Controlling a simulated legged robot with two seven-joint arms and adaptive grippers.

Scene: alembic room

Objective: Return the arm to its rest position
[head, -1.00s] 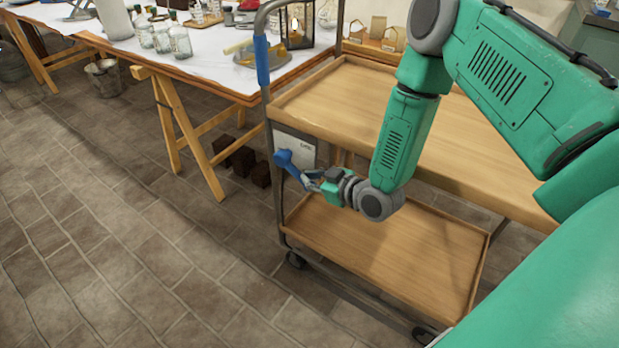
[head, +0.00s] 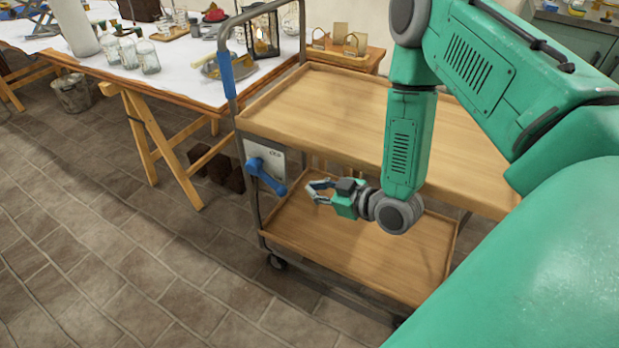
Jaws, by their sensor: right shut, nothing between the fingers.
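My right arm comes in from the right, and its green and grey gripper (head: 319,190) hangs in front of the wooden cart (head: 350,115), between its upper and lower shelves in the picture. The fingers point left, are shut and hold nothing. A blue lever handle (head: 266,176) on a white plate at the cart's left end slopes down to the right. The gripper is to the right of the lever, with a visible gap between them. My left gripper is not in view.
The cart's upper shelf is bare; its lower shelf (head: 340,240) looks empty. A trestle table (head: 185,85) with glass jars and a lantern (head: 262,35) stands at the left. A metal bucket (head: 72,93) is on the floor. The tiled floor at lower left is clear.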

